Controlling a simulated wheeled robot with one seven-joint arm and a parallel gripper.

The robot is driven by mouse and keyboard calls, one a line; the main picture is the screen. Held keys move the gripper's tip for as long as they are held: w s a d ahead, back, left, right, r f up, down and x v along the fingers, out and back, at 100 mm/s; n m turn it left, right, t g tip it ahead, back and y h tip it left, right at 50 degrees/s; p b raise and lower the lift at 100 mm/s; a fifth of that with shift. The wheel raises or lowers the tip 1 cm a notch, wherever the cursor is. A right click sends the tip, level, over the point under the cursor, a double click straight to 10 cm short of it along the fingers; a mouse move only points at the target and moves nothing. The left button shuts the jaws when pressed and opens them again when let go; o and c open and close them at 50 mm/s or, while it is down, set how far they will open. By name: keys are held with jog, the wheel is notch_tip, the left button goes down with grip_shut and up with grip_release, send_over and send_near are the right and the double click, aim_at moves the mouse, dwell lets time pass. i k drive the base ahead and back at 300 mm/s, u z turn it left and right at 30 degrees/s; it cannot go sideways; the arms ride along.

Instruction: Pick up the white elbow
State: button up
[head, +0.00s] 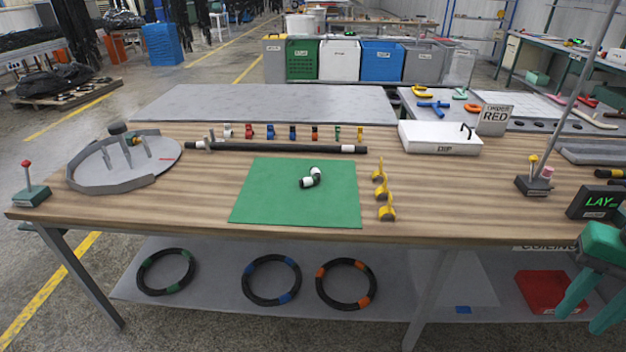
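A small elbow (310,178) with white ends and a dark middle lies on the green mat (262,200), right of the mat's centre. It is bent, with one end toward the back right and the other toward the front left. My gripper (579,322) shows at the lower right edge, in teal, with its two fingers pointing down and apart. It is open, with nothing seen between the fingers. It is far to the right of the elbow, by the table's front right, and its upper part is cut off by the picture edge.
Yellow clips (386,197) stand right of the mat. A black rod (280,148) and a row of small coloured fittings lie behind it. A grey round fixture (100,170) is at left, a white DIP box (438,138) at back right. A thin post (575,95) stands at right.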

aim_at(316, 177)
jog(key=u, duration=0.2)
jog(key=i, duration=1.15)
jog(key=u, duration=0.55)
